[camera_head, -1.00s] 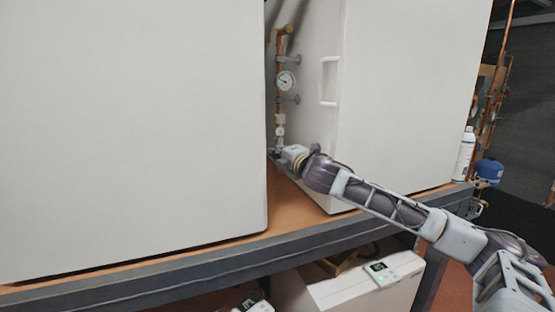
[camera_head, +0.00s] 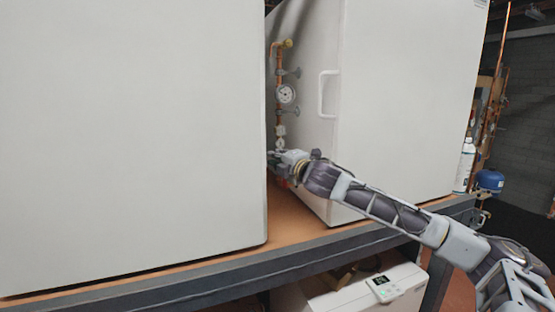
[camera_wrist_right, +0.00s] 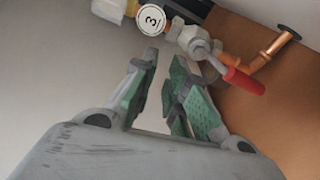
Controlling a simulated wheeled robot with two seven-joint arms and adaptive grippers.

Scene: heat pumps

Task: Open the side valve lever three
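Valve three has a red lever (camera_wrist_right: 243,81) on a metal valve body (camera_wrist_right: 193,41) in the right wrist view. A round white tag (camera_wrist_right: 151,18) marked 3 is beside it. The lever slants down to the right, outside the fingers and apart from them. My right gripper (camera_wrist_right: 166,62) is open, with green pads and nothing between them; its tips are just below the valve body. In the head view my right gripper (camera_head: 276,163) reaches into the gap between two white cabinets, at the lower end of the copper pipe (camera_head: 279,72). My left gripper is not in view.
The left white cabinet (camera_head: 130,120) and right white cabinet (camera_head: 410,90) bound the narrow gap. A pressure gauge (camera_head: 286,93) is on the pipe above my gripper. The right cabinet has a white handle (camera_head: 322,93) facing the gap. A brown shelf (camera_head: 290,218) lies below.

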